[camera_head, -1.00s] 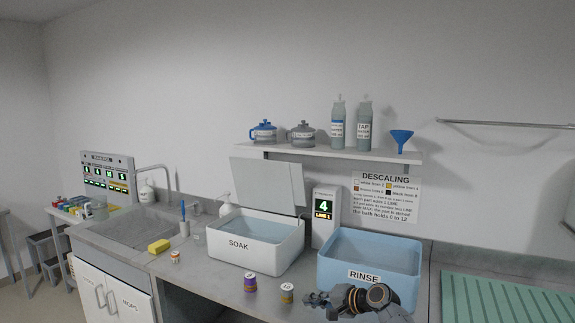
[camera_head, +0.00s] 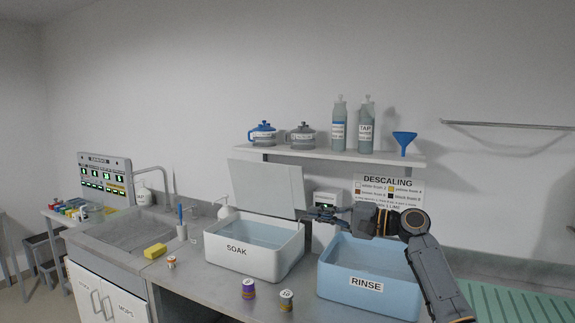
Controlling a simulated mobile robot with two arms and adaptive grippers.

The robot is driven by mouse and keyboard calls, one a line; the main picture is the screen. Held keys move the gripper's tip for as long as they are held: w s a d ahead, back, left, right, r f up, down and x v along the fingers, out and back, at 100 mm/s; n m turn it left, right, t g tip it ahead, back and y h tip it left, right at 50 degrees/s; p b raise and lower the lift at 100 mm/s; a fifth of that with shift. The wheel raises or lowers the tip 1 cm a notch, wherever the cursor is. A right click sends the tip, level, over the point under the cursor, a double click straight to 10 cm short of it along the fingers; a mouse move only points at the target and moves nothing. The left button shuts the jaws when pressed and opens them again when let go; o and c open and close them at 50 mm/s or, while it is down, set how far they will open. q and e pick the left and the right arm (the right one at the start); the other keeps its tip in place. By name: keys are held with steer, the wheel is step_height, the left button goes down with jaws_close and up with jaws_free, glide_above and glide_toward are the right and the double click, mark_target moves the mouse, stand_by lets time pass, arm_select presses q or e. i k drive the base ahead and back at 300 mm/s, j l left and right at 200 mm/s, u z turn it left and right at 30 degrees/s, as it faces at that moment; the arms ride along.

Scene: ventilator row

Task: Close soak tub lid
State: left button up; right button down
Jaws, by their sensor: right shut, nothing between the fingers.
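The white soak tub (camera_head: 238,262) stands on the counter, with bluish liquid inside. Its pale grey lid (camera_head: 266,187) is open, standing up at the tub's back edge and leaning slightly back. My right gripper (camera_head: 312,214) is shut and empty. It is in the air by the right edge of the raised lid, above the tub's back right corner, pointing left. I cannot tell whether it touches the lid. My right arm comes in from the right over the rinse tub. My left gripper is not in view.
The blue rinse tub (camera_head: 337,283) stands right of the soak tub. A display box (camera_head: 326,202) is partly hidden behind my gripper. A shelf (camera_head: 345,153) with jugs and bottles hangs above the lid.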

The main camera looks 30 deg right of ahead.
mark_target(272, 189)
steer(key=i+l, duration=1.5)
steer(key=l, duration=0.2)
